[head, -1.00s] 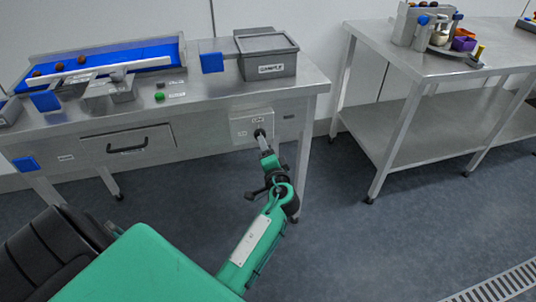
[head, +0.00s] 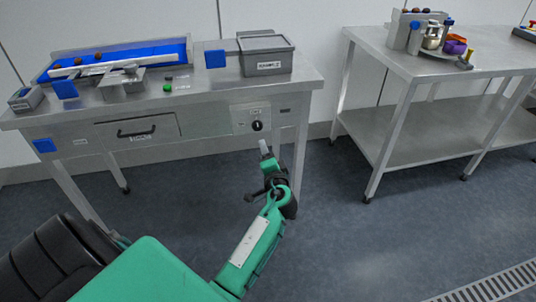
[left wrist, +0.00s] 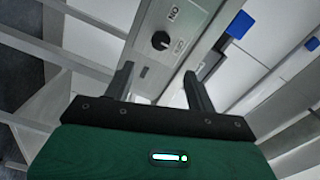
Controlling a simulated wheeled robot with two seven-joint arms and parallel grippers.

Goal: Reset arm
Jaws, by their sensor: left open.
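My left gripper (head: 264,148) is just below and in front of the black rotary knob (head: 257,126) on the grey switch panel (head: 241,119) of the steel grading table. In the left wrist view my left gripper (left wrist: 158,78) has its two dark fingers spread with nothing between them. The knob (left wrist: 160,40) shows beyond the fingertips, apart from them, with an ON label next to it. My right gripper is not in view.
The grading table (head: 208,95) carries a blue belt (head: 165,55), a green button (head: 167,87) and a lidded grey box (head: 267,66). The floor between the tables is clear.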

